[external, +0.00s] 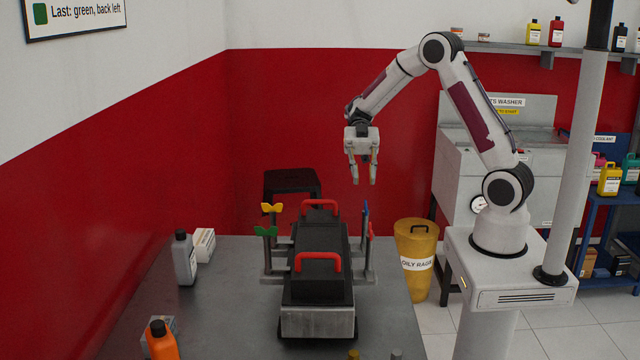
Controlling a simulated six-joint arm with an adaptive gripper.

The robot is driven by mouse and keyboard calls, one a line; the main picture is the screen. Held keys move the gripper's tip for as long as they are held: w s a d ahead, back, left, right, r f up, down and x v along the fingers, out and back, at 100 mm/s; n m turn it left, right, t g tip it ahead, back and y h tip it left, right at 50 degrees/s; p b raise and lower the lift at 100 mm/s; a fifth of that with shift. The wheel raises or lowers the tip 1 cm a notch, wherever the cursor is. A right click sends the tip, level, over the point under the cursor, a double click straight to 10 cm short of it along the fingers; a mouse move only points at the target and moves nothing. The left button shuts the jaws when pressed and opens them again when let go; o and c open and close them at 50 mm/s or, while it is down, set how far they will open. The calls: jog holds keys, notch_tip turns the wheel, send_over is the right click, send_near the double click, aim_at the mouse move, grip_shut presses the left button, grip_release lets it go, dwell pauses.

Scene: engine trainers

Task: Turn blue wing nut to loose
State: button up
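The blue wing nut (366,209) is on top of a thin post at the right side of the black engine block (320,238), toward the back. It appears edge-on and narrow. My gripper (364,181) points down above and behind the block, with its fingers apart and nothing between them. In the picture it is just above the blue wing nut, clearly apart from it. A red wing nut (370,230) sits nearer the camera on the right side. A yellow (271,208) and a green wing nut (266,231) stand on posts at the left.
Two red handles (318,256) rise from the block, which stands on a grey bench (225,300). A grey bottle (185,258), a white box (203,245) and an orange bottle (161,340) are at left. A wall sign (75,14) reads "Last: green, back left".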

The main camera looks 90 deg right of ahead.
jog(key=shift+d+r, duration=0.25)
jog(key=shift+d, duration=0.35)
